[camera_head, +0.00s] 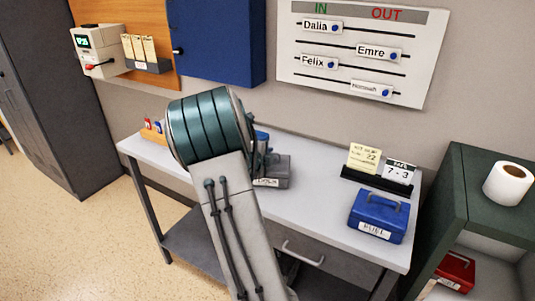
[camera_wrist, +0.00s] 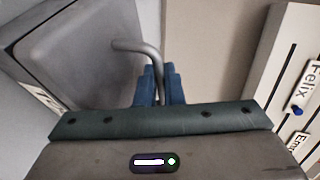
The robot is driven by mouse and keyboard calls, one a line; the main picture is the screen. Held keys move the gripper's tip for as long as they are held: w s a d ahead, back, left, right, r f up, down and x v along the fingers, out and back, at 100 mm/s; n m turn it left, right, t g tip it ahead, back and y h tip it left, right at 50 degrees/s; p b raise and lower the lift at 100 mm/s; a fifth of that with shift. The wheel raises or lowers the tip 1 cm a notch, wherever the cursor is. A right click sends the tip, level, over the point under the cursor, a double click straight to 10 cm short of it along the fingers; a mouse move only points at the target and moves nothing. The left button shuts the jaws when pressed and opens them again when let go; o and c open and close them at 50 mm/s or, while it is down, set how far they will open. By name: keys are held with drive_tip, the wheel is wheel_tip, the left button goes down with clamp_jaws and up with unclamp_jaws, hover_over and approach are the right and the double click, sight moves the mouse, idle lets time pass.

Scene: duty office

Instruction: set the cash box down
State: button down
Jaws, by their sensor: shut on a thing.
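A grey cash box (camera_head: 272,171) with a white label is over the middle of the desk (camera_head: 325,215), partly hidden by my arm in the head view. I cannot tell whether its base touches the desk. In the wrist view the grey box (camera_wrist: 85,50) fills the upper left, with its bent handle (camera_wrist: 135,47) between my blue fingers. My gripper (camera_wrist: 158,80) is shut on that handle. In the head view my arm mostly hides the gripper.
A blue box (camera_head: 376,216) sits at the desk's right, before a black holder with cards (camera_head: 380,178). Small items in an orange holder (camera_head: 152,133) stand at the left end. A green shelf unit (camera_head: 455,210) holds a red box (camera_head: 455,271). Desk between grey and blue boxes is clear.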

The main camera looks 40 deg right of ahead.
drive_tip(key=c, duration=1.6)
unclamp_jaws()
drive_tip(key=shift+o, duration=0.2)
drive_tip(key=shift+r+p, duration=0.25)
drive_tip(key=shift+p, duration=0.1)
drive_tip(key=s+a+r+n+t+y, duration=0.15)
drive_tip(key=a+n+y, duration=0.3)
drive_tip(key=a, duration=0.55)
drive_tip(key=s+a+r+n+t+y, duration=0.1)
drive_tip(key=s+a+r+n+y, duration=0.2)
drive_tip(key=a+n, duration=0.5)
drive_tip(key=s+a+r+n+t+y, duration=0.1)
drive_tip(key=s+a+n+y, duration=0.3)
drive_tip(key=a, duration=0.8)
drive_tip(key=s+a+n+g, duration=0.2)
drive_tip(key=s+n, duration=0.4)
drive_tip(key=s, duration=0.3)
drive_tip(key=s+a+f+n+g+y, duration=0.1)
drive_tip(key=s+a+n+g, duration=0.1)
drive_tip(key=s+n+g, duration=0.3)
drive_tip(key=s+n, duration=0.2)
drive_tip(key=s, duration=0.2)
drive_tip(key=shift+s+a+f+b, duration=0.15)
drive_tip(key=shift+s+f+b, duration=0.05)
drive_tip(key=shift+s+b, duration=0.2)
